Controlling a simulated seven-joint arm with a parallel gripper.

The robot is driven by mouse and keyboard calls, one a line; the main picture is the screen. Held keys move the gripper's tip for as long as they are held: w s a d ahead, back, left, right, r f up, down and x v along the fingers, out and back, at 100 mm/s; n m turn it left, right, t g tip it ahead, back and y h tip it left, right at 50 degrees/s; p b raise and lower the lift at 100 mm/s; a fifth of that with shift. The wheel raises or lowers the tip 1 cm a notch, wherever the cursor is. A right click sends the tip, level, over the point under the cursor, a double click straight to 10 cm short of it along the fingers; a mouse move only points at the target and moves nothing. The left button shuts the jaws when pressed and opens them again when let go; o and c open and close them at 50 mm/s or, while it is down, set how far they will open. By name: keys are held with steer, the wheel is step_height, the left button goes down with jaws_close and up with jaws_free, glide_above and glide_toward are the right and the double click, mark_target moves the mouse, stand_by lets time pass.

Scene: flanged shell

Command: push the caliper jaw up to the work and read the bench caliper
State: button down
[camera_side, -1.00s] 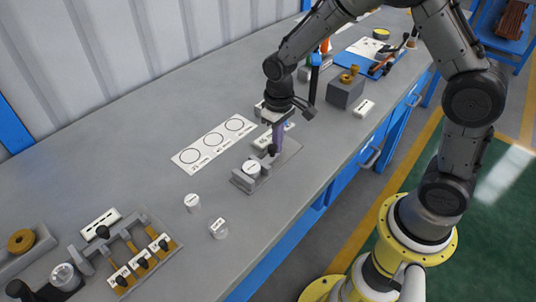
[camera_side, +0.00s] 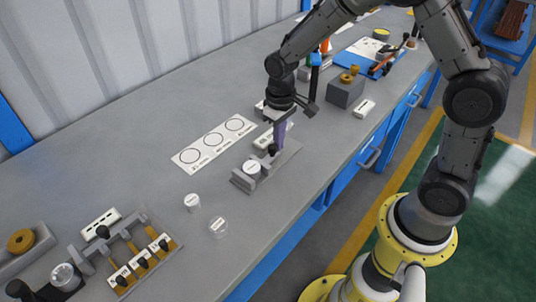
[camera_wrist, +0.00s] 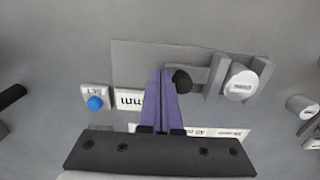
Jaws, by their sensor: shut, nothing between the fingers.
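The bench caliper (camera_side: 241,180) is a grey base with upright jaws on the bench; its base plate also shows in the wrist view (camera_wrist: 135,58). A white-topped round workpiece (camera_wrist: 242,83) stands between the fixed jaw (camera_wrist: 264,72) and the sliding jaw (camera_wrist: 214,72). I cannot tell whether the sliding jaw touches it. The sliding jaw carries a black knob (camera_wrist: 182,80). My gripper (camera_wrist: 162,73) has purple fingers, shut and empty, just left of the knob in the wrist view; contact is unclear. The readout (camera_wrist: 130,101) shows "mm", its digits hidden behind my fingers.
A blue button (camera_wrist: 95,103) sits beside the readout. A white card with several circles (camera_side: 213,146) lies behind the caliper. Two loose round pieces (camera_side: 192,203) (camera_side: 219,228) stand in front-left. A grey block (camera_side: 345,92) stands to the right.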

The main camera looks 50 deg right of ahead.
step_height(320, 180, up, 7)
steer(key=shift+f, duration=0.15)
stand_by(0.6)
steer(key=s+r+t, duration=0.2)
steer(key=s+r, duration=0.2)
steer(key=r, duration=0.3)
steer(key=s+r+t, duration=0.2)
steer(key=s+r, duration=0.2)
steer(key=r, duration=0.3)
steer(key=s+d+f+t, duration=0.1)
steer(key=s, duration=1.2)
steer(key=shift+s+d+f+t, duration=0.15)
steer(key=shift+s+f+t, duration=0.15)
steer(key=shift+f, duration=0.05)
